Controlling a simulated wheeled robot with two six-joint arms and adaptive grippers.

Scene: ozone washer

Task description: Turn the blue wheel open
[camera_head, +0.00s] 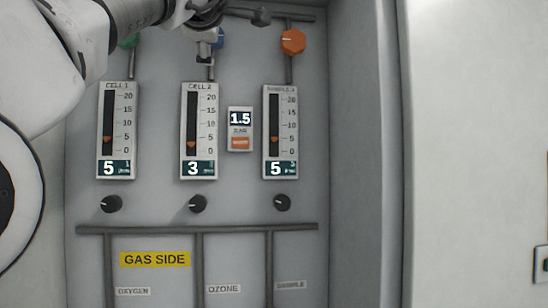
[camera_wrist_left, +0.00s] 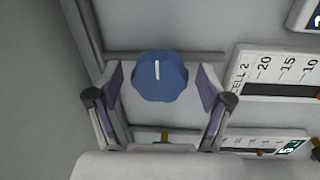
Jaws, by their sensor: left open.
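The blue wheel (camera_wrist_left: 160,78) is a faceted knob with a white line on its face. In the left wrist view it sits between the two fingers of my left gripper (camera_wrist_left: 160,100), with a gap on each side. My left gripper is open and neither finger appears to touch the wheel. In the head view only a small piece of the blue wheel (camera_head: 219,40) shows, above the CELL 2 gauge. The rest of it is hidden behind my left gripper (camera_head: 207,32), which comes in from the upper left. My right gripper is not in view.
An orange wheel (camera_head: 293,41) is to the right, and a green wheel (camera_head: 130,41) is partly hidden to the left. Below are the CELL 1 gauge (camera_head: 117,130), CELL 2 gauge (camera_head: 199,130), another gauge (camera_head: 280,132) and black knobs (camera_head: 198,204). The cabinet's side wall (camera_head: 365,150) stands at right.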

